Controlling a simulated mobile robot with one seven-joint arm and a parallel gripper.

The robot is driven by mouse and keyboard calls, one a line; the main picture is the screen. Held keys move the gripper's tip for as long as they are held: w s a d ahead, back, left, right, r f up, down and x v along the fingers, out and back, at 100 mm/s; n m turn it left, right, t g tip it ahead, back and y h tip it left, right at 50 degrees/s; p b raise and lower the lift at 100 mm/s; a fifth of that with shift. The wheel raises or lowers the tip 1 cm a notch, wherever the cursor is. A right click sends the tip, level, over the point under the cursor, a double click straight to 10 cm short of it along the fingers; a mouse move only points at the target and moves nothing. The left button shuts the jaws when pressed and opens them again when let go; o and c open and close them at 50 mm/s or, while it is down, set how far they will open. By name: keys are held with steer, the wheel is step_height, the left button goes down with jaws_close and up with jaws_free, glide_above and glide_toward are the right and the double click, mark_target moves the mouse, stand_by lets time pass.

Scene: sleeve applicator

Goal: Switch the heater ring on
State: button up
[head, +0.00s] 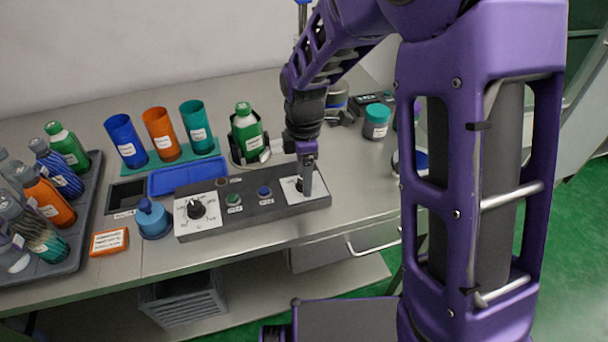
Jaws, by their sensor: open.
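A long dark control panel (252,208) lies near the front of the steel bench. At its left end is a black dial (196,208) on a white marked plate. A green button (233,199) and a blue button (265,191) sit along its middle. The jaws are open; contact cannot be told. Behind the panel, a green bottle (246,130) stands in a dark round holder (264,150), possibly the heater ring.
Blue (125,139), orange (161,134) and teal (196,126) tubes stand behind a blue tray (187,175). A blue lidded pot (153,219) and orange box (108,242) are left of the panel. A bottle rack (78,245) fills the far left. A teal-lidded jar (376,122) stands right.

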jaws_close()
stand_by(0.3)
steer(key=shift+m, duration=0.4)
steer(key=m+p, duration=0.1)
steer(key=m, duration=0.2)
steer(key=shift+r+m, duration=0.1)
steer(key=shift+m, duration=0.2)
steer(key=m, duration=0.4)
steer(key=shift+m+p, duration=0.3)
steer(key=m, duration=0.4)
steer(key=shift+m, duration=0.3)
steer(key=shift+m+p, duration=0.55)
steer(key=shift+m, duration=1.65)
